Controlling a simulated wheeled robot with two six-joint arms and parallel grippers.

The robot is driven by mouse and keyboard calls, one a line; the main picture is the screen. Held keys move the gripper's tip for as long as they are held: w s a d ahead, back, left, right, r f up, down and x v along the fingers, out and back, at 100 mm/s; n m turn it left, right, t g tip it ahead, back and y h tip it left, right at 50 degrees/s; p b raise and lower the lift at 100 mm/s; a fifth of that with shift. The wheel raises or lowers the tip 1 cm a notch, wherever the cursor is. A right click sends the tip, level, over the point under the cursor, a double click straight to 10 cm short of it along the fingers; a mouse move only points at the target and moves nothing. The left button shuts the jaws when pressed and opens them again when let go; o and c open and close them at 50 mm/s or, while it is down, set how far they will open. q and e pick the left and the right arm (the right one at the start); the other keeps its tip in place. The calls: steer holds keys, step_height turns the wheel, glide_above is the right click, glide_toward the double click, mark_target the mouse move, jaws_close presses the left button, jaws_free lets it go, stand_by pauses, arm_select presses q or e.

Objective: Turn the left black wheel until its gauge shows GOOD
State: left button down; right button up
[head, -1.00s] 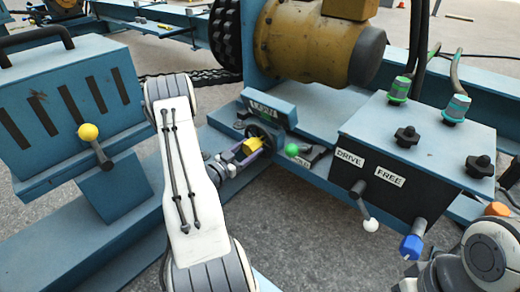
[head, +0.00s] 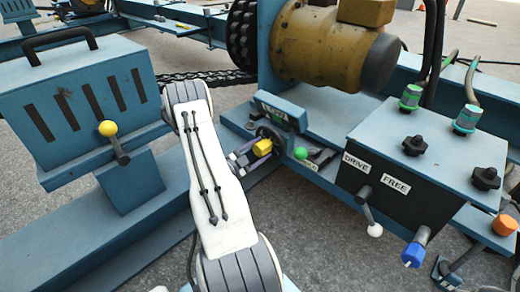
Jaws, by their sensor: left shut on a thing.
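The small black wheel (head: 268,133) stands at the middle of the blue frame, partly hidden behind my gripper. A yellow block-like handle (head: 262,147) shows in front of its rim. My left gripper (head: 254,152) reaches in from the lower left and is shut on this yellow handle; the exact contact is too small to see. The gauge (head: 273,113) is a small dark-and-green window in a blue housing just above the wheel. Its reading is too small to make out. My right gripper is not in view.
A green ball knob (head: 301,153) sits close right of the wheel. A blue control box (head: 420,145) with DRIVE and FREE labels and levers stands right. A slotted blue box (head: 80,105) with a yellow-knobbed lever (head: 107,128) stands left. A yellow motor (head: 325,55) is behind.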

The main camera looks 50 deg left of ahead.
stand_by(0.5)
arm_select(q)
steer(key=shift+c, duration=0.2)
jaws_free()
steer(key=shift+s, duration=0.1)
steer(key=shift+s+p, duration=0.25)
steer(key=shift+p, duration=0.05)
steer(key=s+p, duration=0.4)
steer(key=s, duration=0.6)
steer(key=shift+d, duration=0.4)
steer(key=shift+w, duration=0.1)
